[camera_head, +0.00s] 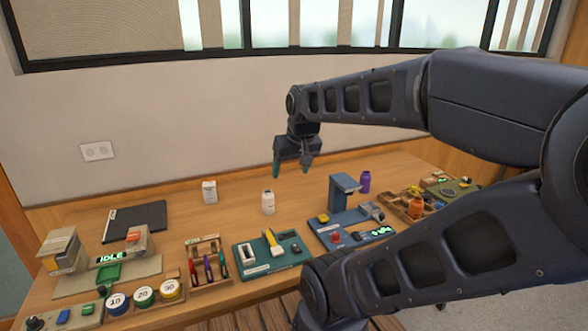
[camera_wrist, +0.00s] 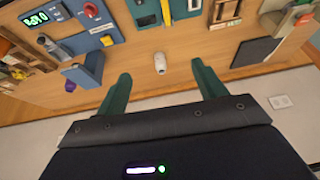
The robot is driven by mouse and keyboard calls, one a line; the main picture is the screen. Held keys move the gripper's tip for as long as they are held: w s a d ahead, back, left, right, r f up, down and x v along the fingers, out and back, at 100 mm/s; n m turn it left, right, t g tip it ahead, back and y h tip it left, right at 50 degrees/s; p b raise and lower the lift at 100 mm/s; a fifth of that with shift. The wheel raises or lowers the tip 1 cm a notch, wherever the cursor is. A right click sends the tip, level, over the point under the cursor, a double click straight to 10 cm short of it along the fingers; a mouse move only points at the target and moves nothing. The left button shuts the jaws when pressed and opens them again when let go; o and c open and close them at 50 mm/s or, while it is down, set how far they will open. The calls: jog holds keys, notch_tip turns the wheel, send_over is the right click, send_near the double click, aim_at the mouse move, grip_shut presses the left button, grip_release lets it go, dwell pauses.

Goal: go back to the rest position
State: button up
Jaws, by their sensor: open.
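My gripper (camera_head: 291,170) hangs in the air above the back part of the wooden table, pointing down. Its two green fingers stand apart with nothing between them. In the wrist view my gripper (camera_wrist: 160,88) is also open and empty. A white bottle (camera_head: 268,202) stands upright on the table below and a little left of the fingers. In the wrist view the white bottle (camera_wrist: 160,63) shows beyond the fingertips, apart from them.
A white box (camera_head: 209,191), a black pad (camera_head: 135,221), a green tray (camera_head: 268,252), a blue device (camera_head: 343,205), a purple bottle (camera_head: 364,182) and an orange bottle (camera_head: 416,208) stand on the table (camera_head: 310,185). The wall and window lie behind. Air around my gripper is free.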

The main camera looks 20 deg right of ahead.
jog(key=shift+s+r, duration=0.2)
jog(key=shift+s, duration=0.65)
